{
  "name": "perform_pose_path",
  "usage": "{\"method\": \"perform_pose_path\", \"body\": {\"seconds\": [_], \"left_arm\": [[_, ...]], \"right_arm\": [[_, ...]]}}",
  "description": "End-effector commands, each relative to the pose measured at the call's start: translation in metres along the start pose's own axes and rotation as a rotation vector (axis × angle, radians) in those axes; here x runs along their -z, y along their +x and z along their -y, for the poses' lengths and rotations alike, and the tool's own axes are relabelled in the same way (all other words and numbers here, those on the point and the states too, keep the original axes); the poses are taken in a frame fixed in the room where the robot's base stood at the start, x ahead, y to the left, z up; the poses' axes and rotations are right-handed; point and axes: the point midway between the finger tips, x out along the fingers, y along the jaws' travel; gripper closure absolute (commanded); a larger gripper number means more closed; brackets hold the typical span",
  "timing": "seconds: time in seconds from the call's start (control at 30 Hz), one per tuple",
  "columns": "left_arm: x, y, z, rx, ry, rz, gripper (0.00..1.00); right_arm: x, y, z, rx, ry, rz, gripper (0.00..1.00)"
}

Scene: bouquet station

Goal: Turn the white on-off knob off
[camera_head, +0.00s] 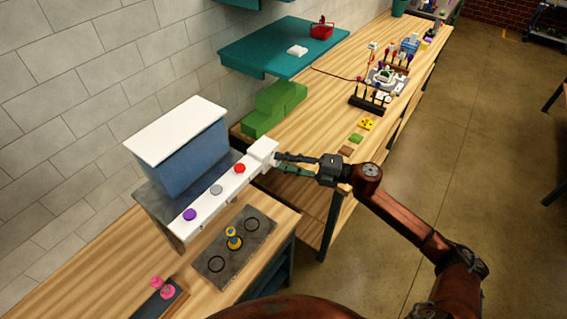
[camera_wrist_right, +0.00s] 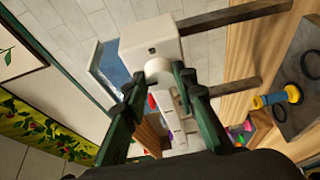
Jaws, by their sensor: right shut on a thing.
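The white on-off knob (camera_wrist_right: 158,70) is a short round piece on the end face of a white box (camera_wrist_right: 150,42) in the right wrist view. In the head view the white box (camera_head: 262,150) sits at the far end of a white panel (camera_head: 205,203), and the knob is mostly hidden there by my fingers. My right gripper (camera_head: 281,162) reaches it from the right. In the wrist view its two dark green fingers (camera_wrist_right: 158,78) lie on either side of the knob and are shut on it. My left gripper is not in view.
The panel carries red (camera_head: 240,168), grey (camera_head: 216,190) and purple (camera_head: 190,214) buttons. A blue box with a white lid (camera_head: 178,130) stands behind it. A dark plate (camera_head: 212,270) with a yellow-blue spool (camera_head: 233,238) lies in front. Green blocks (camera_head: 275,108) stand beyond.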

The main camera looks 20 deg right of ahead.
Motion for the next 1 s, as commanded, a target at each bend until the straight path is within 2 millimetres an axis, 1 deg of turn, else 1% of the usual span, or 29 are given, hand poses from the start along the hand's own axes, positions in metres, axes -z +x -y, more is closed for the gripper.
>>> {"method": "perform_pose_path", "body": {"seconds": [0.53, 0.57, 0.8, 1.0], "left_arm": [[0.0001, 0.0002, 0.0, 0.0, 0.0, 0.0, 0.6], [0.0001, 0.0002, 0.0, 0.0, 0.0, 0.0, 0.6], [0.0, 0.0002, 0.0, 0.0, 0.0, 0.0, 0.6], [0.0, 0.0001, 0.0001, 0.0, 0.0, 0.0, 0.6]], "right_arm": [[0.0018, 0.0004, 0.002, 0.013, -0.025, -0.004, 0.98], [0.0018, 0.0004, 0.002, 0.013, -0.025, -0.004, 0.73], [0.0011, 0.0002, 0.0011, 0.012, -0.024, -0.002, 0.57], [0.0006, 0.0, 0.0004, 0.011, -0.024, -0.001, 0.56]]}}
